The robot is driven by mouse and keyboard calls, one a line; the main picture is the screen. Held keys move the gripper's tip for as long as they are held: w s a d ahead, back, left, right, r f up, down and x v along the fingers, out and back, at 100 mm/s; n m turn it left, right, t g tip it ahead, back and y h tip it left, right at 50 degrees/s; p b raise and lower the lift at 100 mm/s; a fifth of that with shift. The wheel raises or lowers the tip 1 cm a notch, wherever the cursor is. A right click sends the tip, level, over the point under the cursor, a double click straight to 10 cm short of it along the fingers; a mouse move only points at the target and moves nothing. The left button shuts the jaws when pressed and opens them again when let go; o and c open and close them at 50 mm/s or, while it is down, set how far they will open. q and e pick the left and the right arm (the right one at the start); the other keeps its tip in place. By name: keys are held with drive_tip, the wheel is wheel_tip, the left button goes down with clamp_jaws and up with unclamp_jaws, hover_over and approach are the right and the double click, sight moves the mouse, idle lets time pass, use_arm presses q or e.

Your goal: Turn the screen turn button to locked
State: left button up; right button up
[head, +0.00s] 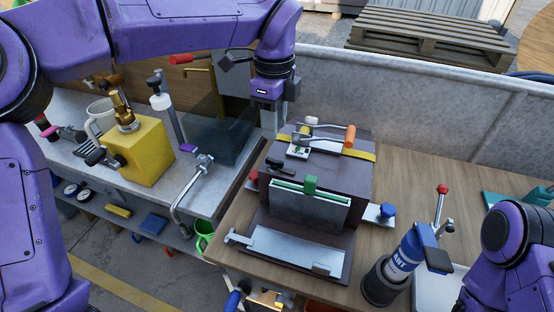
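A dark brown box (362,188) stands on the wooden bench. A grey screen panel (300,205) with a green upper edge is set in its front. My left gripper (264,104) hangs from the purple arm behind and left of the box, above the bench and apart from the button. Its fingers are too small and dark to tell open from shut. My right arm shows at the lower right, but its gripper is not visible.
On the box top are an orange-handled lever (349,136) and a yellow strip (359,154). A silver tray (285,250) lies in front. A yellow block valve (146,151) stands left. A grey wall runs behind.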

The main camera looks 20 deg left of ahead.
sight(274, 159)
use_arm(q)
wheel_tip(274, 159, down, 10)
drive_tip(key=shift+r+p, duration=0.1)
drive_tip(key=shift+p, duration=0.35)
clamp_jaws()
